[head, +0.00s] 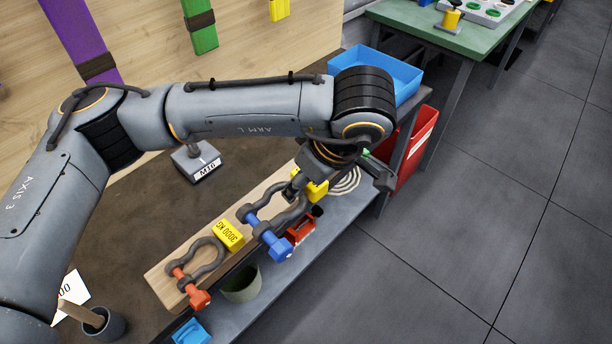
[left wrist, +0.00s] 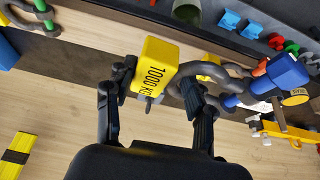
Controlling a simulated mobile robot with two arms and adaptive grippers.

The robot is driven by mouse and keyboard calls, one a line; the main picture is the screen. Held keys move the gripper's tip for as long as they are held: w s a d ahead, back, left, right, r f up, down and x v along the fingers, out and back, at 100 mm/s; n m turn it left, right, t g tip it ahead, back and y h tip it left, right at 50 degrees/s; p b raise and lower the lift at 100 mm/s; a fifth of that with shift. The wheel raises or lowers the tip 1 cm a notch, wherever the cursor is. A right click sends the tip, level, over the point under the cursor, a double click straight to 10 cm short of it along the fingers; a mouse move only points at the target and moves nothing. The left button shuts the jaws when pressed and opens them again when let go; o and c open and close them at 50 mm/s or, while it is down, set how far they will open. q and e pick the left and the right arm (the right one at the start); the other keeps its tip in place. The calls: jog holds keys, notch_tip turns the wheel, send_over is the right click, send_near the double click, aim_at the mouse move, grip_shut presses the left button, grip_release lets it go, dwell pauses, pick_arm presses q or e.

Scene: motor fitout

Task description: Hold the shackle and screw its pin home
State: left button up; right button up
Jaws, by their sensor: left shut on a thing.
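A dark bow shackle with a blue pin lies at the wooden board, its blue pin head (head: 270,240) toward the board's front edge. The blue head also shows in the left wrist view (left wrist: 284,76), with the dark bow (left wrist: 215,72) beside it. A yellow block (head: 317,190) marked 1000 KG sits at the bow's crown; the left wrist view shows this block (left wrist: 158,66) between my fingers. My left gripper (left wrist: 157,92) appears shut on this block, one fingertip also close to the bow. How far the pin is seated cannot be told. My right gripper is not in view.
A second shackle with a red pin (head: 196,297) lies left on the wooden board (head: 160,272), beside a 3000 KG block (head: 229,235). A grey-green cup (head: 241,287) and a red part (head: 300,229) stand in front. A blue bin (head: 400,75) is behind my arm.

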pick_arm(q)
jog(key=shift+w, duration=0.15)
jog(key=shift+w+d+b, duration=0.1)
jog(key=shift+w+b, duration=0.65)
jog(key=shift+w, duration=0.45)
jog(key=w+b, duration=0.1)
jog(key=w, duration=1)
jog(key=shift+d+b, duration=0.3)
jog(key=shift+d, duration=0.15)
jog(key=shift+f, duration=0.25)
dwell(0.5)
jog(key=shift+f+b, duration=4.5)
jog(key=shift+f, duration=1.5)
